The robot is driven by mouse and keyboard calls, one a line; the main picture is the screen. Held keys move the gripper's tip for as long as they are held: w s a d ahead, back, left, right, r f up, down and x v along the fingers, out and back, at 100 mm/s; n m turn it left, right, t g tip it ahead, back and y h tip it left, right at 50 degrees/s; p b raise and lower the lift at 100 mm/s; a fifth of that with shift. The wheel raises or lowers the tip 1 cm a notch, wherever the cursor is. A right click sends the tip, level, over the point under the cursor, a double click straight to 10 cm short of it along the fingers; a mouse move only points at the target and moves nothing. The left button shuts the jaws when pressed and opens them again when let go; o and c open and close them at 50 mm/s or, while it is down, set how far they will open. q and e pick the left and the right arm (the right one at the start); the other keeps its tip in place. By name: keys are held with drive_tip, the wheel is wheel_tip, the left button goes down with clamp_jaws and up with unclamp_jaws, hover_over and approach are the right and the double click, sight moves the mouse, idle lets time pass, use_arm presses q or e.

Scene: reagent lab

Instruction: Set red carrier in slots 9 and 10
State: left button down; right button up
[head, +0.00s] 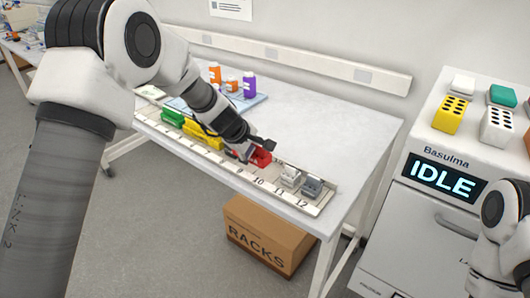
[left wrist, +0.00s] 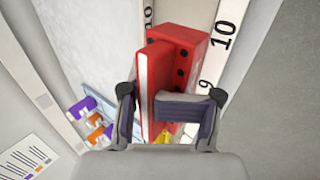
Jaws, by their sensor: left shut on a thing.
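The red carrier (head: 262,157) is at the numbered rail (head: 318,209) along the table's front edge, by label 10. In the left wrist view the red carrier (left wrist: 188,48) lies between the fingers, beside labels 9 and 10. My left gripper (left wrist: 168,103) is shut on it; in the head view the gripper (head: 248,153) partly covers it. I cannot tell whether the carrier is fully seated or slightly raised. My right arm shows at the right edge; its fingers are not visible.
Yellow (head: 203,136) and green (head: 173,117) carriers stand to the left. Orange and purple bottles (head: 249,86) stand on a blue mat behind. The table's right side (head: 350,135) is clear. A racks box (head: 268,238) sits below.

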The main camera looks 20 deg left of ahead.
use_arm(q)
drive_tip(key=shift+w+d+r+p, duration=0.1)
drive_tip(key=shift+w+d+p, duration=0.25)
drive_tip(key=shift+w, duration=0.25)
drive_tip(key=shift+w+d+r+p, duration=0.1)
drive_tip(key=shift+w+d+p, duration=0.1)
drive_tip(key=shift+w+d, duration=0.25)
drive_tip(key=f, duration=0.2)
drive_tip(key=f+b, duration=0.1)
drive_tip(key=f, duration=0.1)
drive_tip(key=shift+w, duration=0.35)
drive_tip(key=shift+w+f, duration=0.1)
drive_tip(key=shift+w, duration=0.05)
drive_tip(key=shift+s+f+b, duration=0.2)
drive_tip(key=shift+b, duration=0.15)
drive_tip(key=shift+w+f+b, duration=0.15)
drive_tip(key=shift+f+b, duration=0.25)
drive_tip(key=c, duration=0.5)
unclamp_jaws()
drive_tip(key=shift+r, duration=0.1)
drive_tip(key=shift+c, duration=0.2)
use_arm(e)
drive_tip(key=shift+s, duration=0.1)
